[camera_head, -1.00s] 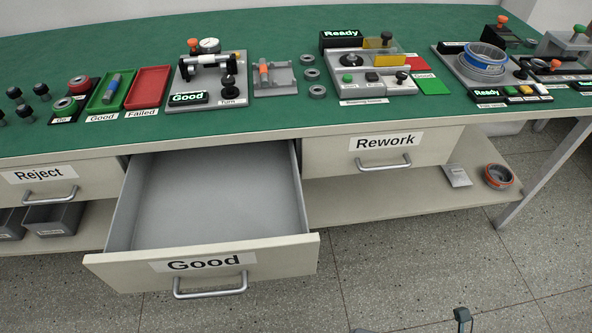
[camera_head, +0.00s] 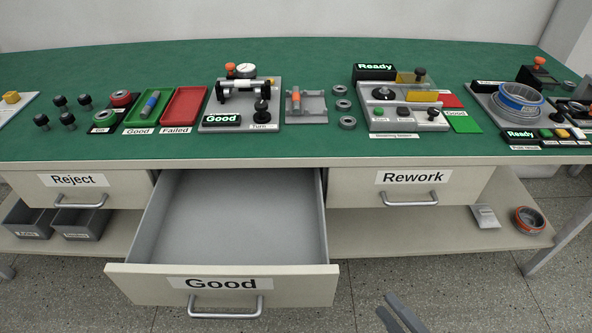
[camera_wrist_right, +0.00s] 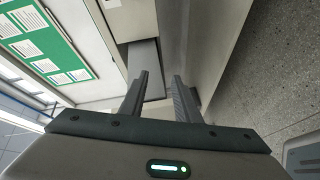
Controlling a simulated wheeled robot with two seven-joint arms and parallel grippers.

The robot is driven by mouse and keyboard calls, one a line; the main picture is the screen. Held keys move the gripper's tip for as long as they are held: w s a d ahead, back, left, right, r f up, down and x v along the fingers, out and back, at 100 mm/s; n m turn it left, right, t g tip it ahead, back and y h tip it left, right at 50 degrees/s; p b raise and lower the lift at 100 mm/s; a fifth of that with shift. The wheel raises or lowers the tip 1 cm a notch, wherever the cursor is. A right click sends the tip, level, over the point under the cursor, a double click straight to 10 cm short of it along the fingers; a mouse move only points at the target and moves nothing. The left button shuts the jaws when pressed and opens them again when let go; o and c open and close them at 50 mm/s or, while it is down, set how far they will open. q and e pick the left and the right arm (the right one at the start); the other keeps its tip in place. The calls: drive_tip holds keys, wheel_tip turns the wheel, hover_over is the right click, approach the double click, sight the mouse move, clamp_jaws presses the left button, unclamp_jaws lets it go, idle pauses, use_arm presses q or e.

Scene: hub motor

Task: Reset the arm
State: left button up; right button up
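My right gripper (camera_head: 400,314) shows at the bottom edge of the head view, in front of the bench and to the right of the open Good drawer. In the right wrist view its two dark fingers (camera_wrist_right: 161,95) stand apart with nothing between them, so it is open and empty. It touches nothing that I can see. My left gripper is in neither view.
The Good drawer (camera_head: 222,284) is pulled out and empty. The Reject drawer (camera_head: 82,191) and the Rework drawer (camera_head: 408,187) are closed. The green bench top (camera_head: 300,60) carries several fixtures and trays. Open floor lies in front.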

drive_tip(key=w+d+f+m+g+h, duration=0.2)
drive_tip(key=d+f+m+g+h, duration=0.15)
drive_tip(key=f+m+h, duration=0.6)
drive_tip(key=s+a+f+m+g+y, duration=0.2)
drive_tip(key=s+a+f+m+g, duration=0.3)
drive_tip(key=s+m+g, duration=0.35)
use_arm(q)
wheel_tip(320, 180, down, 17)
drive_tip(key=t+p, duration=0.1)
drive_tip(key=p, duration=1.1)
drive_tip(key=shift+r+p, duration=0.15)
drive_tip(key=shift+p, duration=0.2)
use_arm(e)
wheel_tip(320, 180, down, 17)
drive_tip(key=s+t, duration=0.1)
drive_tip(key=t, duration=0.1)
drive_tip(key=shift+s+r, duration=0.2)
